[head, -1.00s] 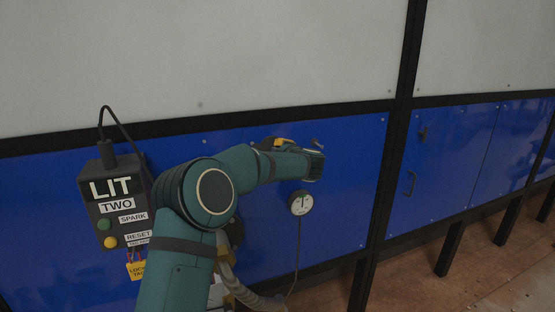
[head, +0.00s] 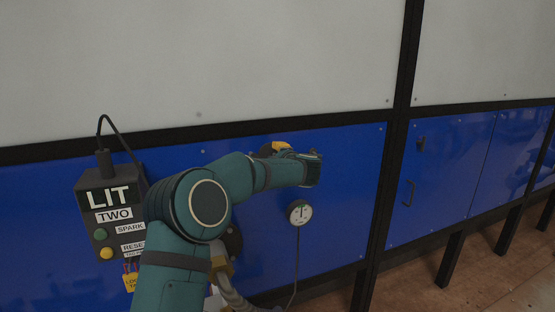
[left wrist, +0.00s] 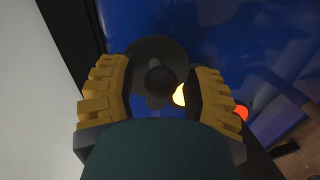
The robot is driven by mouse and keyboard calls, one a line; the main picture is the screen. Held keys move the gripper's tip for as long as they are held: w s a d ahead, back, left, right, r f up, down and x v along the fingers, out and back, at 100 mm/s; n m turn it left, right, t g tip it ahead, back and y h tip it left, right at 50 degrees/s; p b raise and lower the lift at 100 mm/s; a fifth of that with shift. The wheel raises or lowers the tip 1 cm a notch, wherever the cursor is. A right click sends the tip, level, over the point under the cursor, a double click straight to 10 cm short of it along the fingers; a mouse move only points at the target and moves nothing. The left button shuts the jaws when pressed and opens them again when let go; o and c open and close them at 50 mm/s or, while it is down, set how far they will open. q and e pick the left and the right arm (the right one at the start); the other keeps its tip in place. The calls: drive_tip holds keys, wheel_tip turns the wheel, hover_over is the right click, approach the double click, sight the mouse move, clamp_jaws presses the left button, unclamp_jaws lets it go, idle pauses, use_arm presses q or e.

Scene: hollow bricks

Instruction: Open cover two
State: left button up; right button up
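The control box (head: 110,215) at left in the head view is labelled LIT, TWO, SPARK and RESET. My left arm reaches across the blue panel beside it. A yellow part of my left gripper (head: 277,147) shows above the wrist; the rest is hidden by my arm. In the left wrist view, my left gripper (left wrist: 160,88) is open, with its yellow fingers apart. A dark round disc (left wrist: 150,52), likely the cover, lies on the blue panel beyond and between them. A yellow glow shows beside its centre; I cannot tell whether the fingers touch it.
A round gauge (head: 299,212) with a hanging cable is below my wrist. A dark round fitting (head: 234,242) is partly behind my arm. A blue door with a black handle (head: 408,193) is to the right. A red light (left wrist: 241,112) shows in the left wrist view.

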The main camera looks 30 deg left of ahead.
idle(0.3)
use_arm(q)
drive_tip(key=v, duration=1.2)
drive_tip(key=shift+r, duration=0.1)
drive_tip(key=s+d+f+m+h, duration=0.25)
drive_tip(key=d+f+m, duration=0.2)
drive_tip(key=f, duration=0.55)
drive_tip(key=s+d+f+m+h, duration=0.1)
drive_tip(key=d+f+m+h, duration=0.4)
drive_tip(key=f, duration=0.6)
drive_tip(key=s+d+f+m+h, duration=0.25)
drive_tip(key=f+m, duration=0.35)
drive_tip(key=f, duration=0.4)
drive_tip(key=s+d+f+m+g+h, duration=0.2)
drive_tip(key=s+f, duration=0.3)
drive_tip(key=s, duration=0.3)
drive_tip(key=s+d+f+m+g+h, duration=0.2)
drive_tip(key=s+f, duration=0.4)
drive_tip(key=s, duration=0.3)
drive_tip(key=s+d+f+m+g+h, duration=0.2)
drive_tip(key=s+d+f+m+g, duration=0.2)
drive_tip(key=s, duration=0.5)
drive_tip(key=shift+s+d+f+m, duration=0.2)
drive_tip(key=shift+f+m, duration=0.25)
drive_tip(key=shift+f, duration=0.3)
